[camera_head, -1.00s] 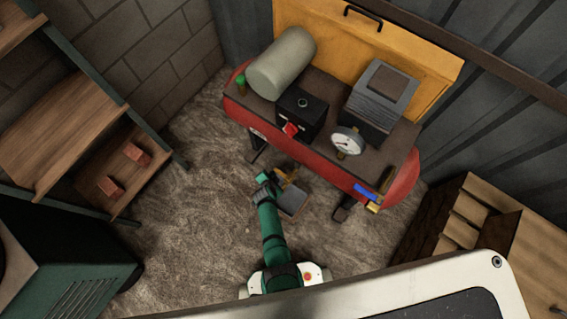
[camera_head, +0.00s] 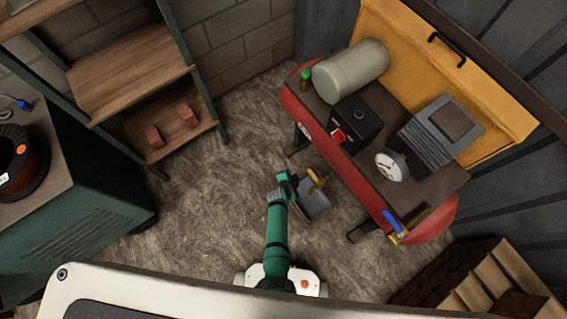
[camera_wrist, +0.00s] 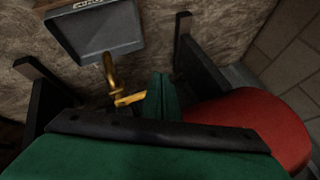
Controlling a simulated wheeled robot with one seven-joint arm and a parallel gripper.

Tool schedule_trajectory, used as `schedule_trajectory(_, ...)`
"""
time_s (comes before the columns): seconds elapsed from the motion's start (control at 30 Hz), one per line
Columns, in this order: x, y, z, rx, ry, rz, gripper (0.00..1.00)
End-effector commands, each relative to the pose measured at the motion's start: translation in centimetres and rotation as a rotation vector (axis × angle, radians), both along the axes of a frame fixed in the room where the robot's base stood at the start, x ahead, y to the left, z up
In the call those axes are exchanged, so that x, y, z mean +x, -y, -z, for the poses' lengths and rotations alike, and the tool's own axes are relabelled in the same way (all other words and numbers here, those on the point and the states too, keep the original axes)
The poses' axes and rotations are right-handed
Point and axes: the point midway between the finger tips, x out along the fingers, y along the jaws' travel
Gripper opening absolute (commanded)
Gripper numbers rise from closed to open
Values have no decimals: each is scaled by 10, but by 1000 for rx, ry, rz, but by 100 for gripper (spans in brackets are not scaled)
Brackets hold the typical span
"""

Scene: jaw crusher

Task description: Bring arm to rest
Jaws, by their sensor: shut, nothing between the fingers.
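My green arm reaches forward from its white base in the head view, low over the rough floor. My gripper (camera_head: 288,187) is at its far end, left of a small grey tray (camera_head: 317,210). In the wrist view the green fingers of my gripper (camera_wrist: 161,96) are together and hold nothing. A brass pipe (camera_wrist: 111,76) shows just left of the fingers there, below the grey tray (camera_wrist: 115,33). I cannot tell whether the fingers touch the pipe.
A red compressor tank (camera_head: 428,228) stands close on the right, with a gauge (camera_head: 391,166) and a grey cylinder (camera_head: 351,71) above it. Wooden shelves (camera_head: 130,75) and a green cabinet (camera_head: 75,225) are on the left. Bare floor (camera_head: 205,215) lies between.

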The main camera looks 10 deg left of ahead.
Motion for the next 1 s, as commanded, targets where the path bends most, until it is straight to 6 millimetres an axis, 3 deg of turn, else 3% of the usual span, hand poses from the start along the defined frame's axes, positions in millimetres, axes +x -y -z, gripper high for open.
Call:
schedule_trajectory(0.3, -2, -44, -43, 2, 2, -23, 0)
schedule_trajectory(0.77, -5, -52, -52, 1, -1, -25, 0)
schedule_trajectory(0.87, -14, -57, -53, 7, 3, -46, 0)
schedule_trajectory(1.0, -44, -69, -62, 20, 28, -120, 0)
